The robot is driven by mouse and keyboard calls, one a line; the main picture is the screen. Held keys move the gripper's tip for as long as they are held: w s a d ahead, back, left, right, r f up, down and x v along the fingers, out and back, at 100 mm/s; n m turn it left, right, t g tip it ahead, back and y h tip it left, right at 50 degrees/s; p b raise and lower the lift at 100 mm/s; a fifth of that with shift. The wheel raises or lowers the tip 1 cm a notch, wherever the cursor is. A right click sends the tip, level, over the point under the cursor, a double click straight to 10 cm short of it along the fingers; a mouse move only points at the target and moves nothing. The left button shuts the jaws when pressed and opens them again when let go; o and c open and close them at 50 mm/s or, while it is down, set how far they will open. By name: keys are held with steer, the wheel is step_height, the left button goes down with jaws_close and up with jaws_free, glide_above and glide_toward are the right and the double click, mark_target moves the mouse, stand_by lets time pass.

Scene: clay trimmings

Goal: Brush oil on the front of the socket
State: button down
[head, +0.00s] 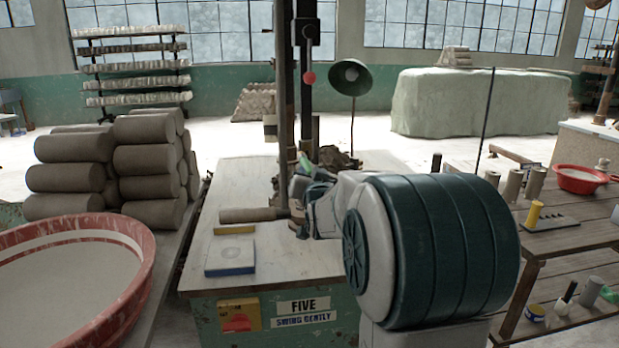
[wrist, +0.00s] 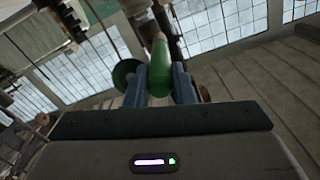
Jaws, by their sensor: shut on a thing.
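My gripper (wrist: 160,76) is shut on a green-handled tool with a pale tip, which I take to be the brush (wrist: 159,85); it points away from the palm. In the head view my gripper (head: 308,183) is beside the dark upright column (head: 284,100) over the bench, partly hidden by my own arm. A bit of green shows at its fingers. I cannot pick out the socket for certain; it may be on the column, behind my gripper. Whether the brush touches anything is unclear.
A desk lamp (head: 351,77) stands behind. A red tub (head: 130,290) and stacked clay rolls (head: 150,160) are left; a wooden table (head: 560,235) with tools is right.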

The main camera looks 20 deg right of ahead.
steer(key=shift+x, duration=1.05)
steer(key=d, duration=0.2)
steer(key=s+d+b, duration=0.1)
steer(key=d, duration=0.1)
steer(key=shift+s+f, duration=0.1)
steer(key=shift+a, duration=0.2)
